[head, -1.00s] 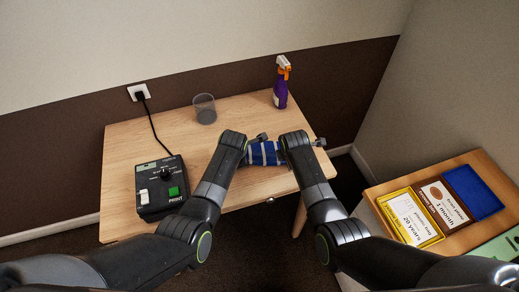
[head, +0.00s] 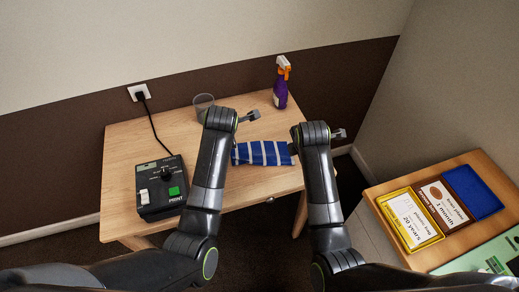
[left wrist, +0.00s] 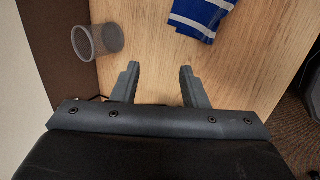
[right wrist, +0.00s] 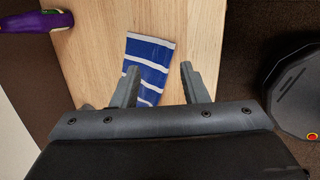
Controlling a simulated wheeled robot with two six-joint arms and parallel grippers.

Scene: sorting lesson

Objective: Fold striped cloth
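The blue and white striped cloth (head: 264,153) lies as a narrow band on the wooden table (head: 150,130), between my two arms. Its end also shows in the left wrist view (left wrist: 203,16) and in the right wrist view (right wrist: 148,60). My left gripper (head: 255,115) is open and empty, raised behind the cloth's left part; its fingers stand apart in the left wrist view (left wrist: 160,75). My right gripper (head: 341,133) is open and empty, raised beside the cloth's right end; its fingers stand apart in the right wrist view (right wrist: 160,73). Part of the cloth is hidden by my arms.
A grey mesh cup (head: 203,103) and a purple spray bottle (head: 280,92) stand at the table's back. A black label device (head: 161,188) with a cord sits at the left. A side table at right holds yellow (head: 410,219), brown (head: 447,204) and blue (head: 474,192) trays.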

